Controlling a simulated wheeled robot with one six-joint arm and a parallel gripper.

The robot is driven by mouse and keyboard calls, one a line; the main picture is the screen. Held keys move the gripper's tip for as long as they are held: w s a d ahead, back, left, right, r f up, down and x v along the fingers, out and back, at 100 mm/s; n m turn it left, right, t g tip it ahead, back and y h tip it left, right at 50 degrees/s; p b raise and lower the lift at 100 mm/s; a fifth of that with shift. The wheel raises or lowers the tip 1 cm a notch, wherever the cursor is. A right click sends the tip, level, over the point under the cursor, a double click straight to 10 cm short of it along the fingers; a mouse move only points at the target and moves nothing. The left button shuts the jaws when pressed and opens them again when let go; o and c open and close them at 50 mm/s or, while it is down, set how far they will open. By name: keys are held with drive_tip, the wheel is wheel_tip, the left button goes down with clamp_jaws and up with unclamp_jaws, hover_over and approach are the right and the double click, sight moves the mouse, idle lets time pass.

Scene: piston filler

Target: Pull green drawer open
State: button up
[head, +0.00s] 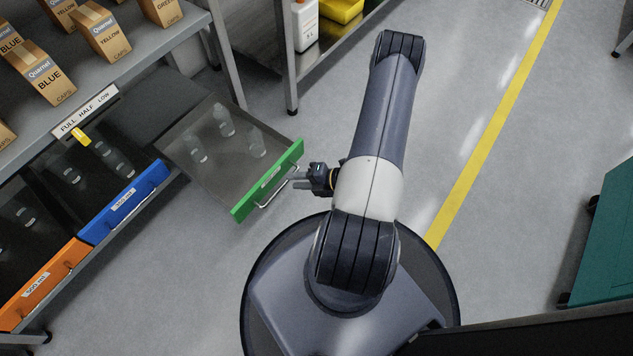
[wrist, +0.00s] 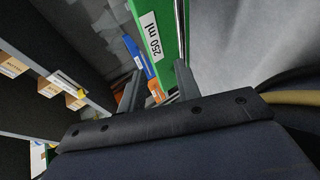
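The green drawer (head: 270,178) is pulled well out from under the grey bench, with its tray and several clear bottles showing in the head view. Its metal handle (head: 272,194) is on the front face. My gripper (head: 298,180) is just right of the handle, close to its upper end. In the wrist view the fingers of my gripper (wrist: 158,78) stand apart with nothing gripped between them. The green front (wrist: 150,28) with a "250 ml" label lies beyond them. The handle bar (wrist: 180,30) runs near the right finger; contact cannot be told.
Boxes of caps (head: 47,78) stand on the bench above. A shelf unit (head: 283,50) stands behind. Floor right of the green drawer is clear up to my base.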

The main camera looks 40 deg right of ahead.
drive_tip(key=s+d, duration=0.1)
drive_tip(key=s, duration=0.1)
drive_tip(key=s+d+r, duration=0.1)
drive_tip(key=s+d, duration=0.1)
drive_tip(key=shift+d, duration=0.25)
idle(0.3)
drive_tip(key=shift+r, duration=0.1)
idle(0.6)
